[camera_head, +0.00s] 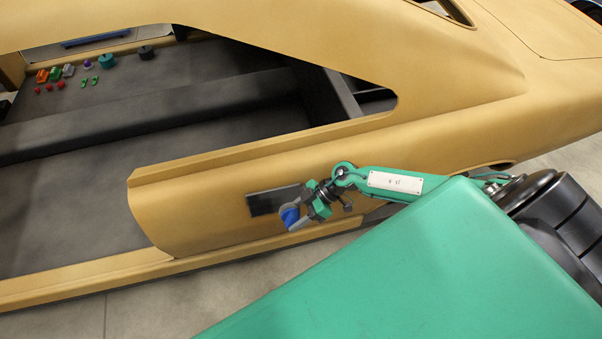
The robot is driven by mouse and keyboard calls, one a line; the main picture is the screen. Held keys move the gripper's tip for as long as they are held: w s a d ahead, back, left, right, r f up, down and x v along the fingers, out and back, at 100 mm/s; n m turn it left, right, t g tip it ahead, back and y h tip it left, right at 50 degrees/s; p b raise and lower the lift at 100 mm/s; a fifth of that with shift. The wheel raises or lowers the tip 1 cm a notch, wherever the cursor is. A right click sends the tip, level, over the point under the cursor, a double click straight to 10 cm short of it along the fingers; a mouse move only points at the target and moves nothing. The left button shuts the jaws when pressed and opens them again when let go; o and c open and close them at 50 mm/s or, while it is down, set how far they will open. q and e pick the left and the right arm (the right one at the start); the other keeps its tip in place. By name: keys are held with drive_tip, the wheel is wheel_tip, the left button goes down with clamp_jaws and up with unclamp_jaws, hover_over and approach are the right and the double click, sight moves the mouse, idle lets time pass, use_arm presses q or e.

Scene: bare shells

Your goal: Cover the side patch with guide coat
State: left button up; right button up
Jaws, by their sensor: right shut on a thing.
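The side patch (266,201) is a dark, nearly black rectangle on the tan side panel of the car shell. My right gripper (293,218) is shut on a small blue thing (289,215), which looks like an applicator pad. The gripper and blue thing are in front of the patch's lower right end and hide part of it. I cannot tell whether the blue thing touches the panel. The visible part of the patch looks evenly dark. My left gripper is out of view.
The car shell (210,205) spans the view, with an open door and window gap at left. Several small red, green, orange and grey items and teal and dark round pieces (106,60) lie inside at the upper left. Grey floor (150,306) is clear in front.

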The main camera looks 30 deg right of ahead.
drive_tip(key=w+a, duration=0.2)
drive_tip(key=a, duration=0.6)
drive_tip(key=shift+a, duration=0.2)
idle(0.5)
drive_tip(key=shift+s+a+r, duration=0.2)
drive_tip(key=shift+s+a, duration=0.1)
drive_tip(key=shift+s, duration=0.65)
drive_tip(key=shift+s+a+r, duration=0.15)
drive_tip(key=shift+s+a, duration=0.1)
drive_tip(key=shift+s, duration=0.65)
drive_tip(key=shift+s+a+r, duration=0.2)
drive_tip(key=shift+s+a, duration=0.1)
drive_tip(key=shift+s, duration=0.65)
drive_tip(key=s, duration=0.3)
drive_tip(key=shift+a+r, duration=0.3)
drive_tip(key=shift+a, duration=0.1)
drive_tip(key=shift+w, duration=0.15)
